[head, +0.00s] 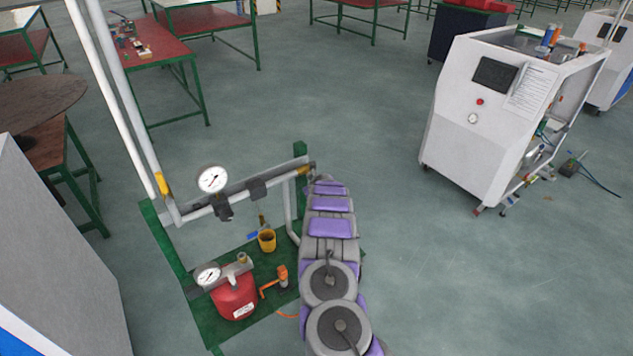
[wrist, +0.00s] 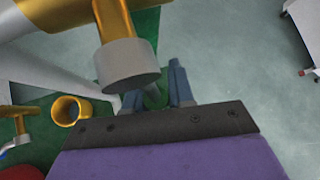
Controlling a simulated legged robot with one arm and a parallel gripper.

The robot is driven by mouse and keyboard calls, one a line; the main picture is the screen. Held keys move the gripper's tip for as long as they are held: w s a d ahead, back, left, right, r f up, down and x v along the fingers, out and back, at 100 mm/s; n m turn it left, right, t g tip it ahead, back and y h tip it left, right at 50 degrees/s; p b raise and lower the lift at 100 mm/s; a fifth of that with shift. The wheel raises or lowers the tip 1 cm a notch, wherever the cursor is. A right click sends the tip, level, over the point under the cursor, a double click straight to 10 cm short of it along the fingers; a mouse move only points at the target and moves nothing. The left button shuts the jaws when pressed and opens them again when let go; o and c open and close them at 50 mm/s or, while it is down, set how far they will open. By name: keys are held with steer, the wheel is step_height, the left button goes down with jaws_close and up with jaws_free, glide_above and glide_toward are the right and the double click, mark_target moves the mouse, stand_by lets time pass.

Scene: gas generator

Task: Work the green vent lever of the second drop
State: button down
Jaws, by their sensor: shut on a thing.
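In the wrist view the two blue-grey fingers of my gripper (wrist: 157,92) stand on either side of a green piece, the green vent lever (wrist: 154,98). The gripper is shut on it. A brass valve body (wrist: 116,22) with a grey round cap (wrist: 128,66) hangs just above and partly hides the lever and left finger. In the head view my grey and purple arm reaches the right end of the grey pipe (head: 240,192), and it hides the lever and the fingertips there.
A red regulator (head: 234,297) with a gauge (head: 208,276) stands on the green base. A yellow cup (head: 267,240) sits there and shows in the wrist view (wrist: 70,110). An upper gauge (head: 212,180) is on the pipe. A white machine (head: 500,110) stands right, with clear floor between.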

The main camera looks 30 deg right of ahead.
steer(key=shift+s+a+m+y+p, duration=0.1)
steer(key=shift+a+m+y+p, duration=0.6)
steer(key=shift+p, duration=0.8)
steer(key=shift+a+f, duration=0.1)
steer(key=shift+a, duration=0.05)
steer(key=c, duration=1.1)
jaws_free()
steer(key=shift+o, duration=0.2)
steer(key=d+v, duration=0.1)
steer(key=v, duration=1.6)
steer(key=shift+r+p, duration=0.25)
steer(key=shift+p, duration=0.2)
steer(key=shift+a, duration=0.1)
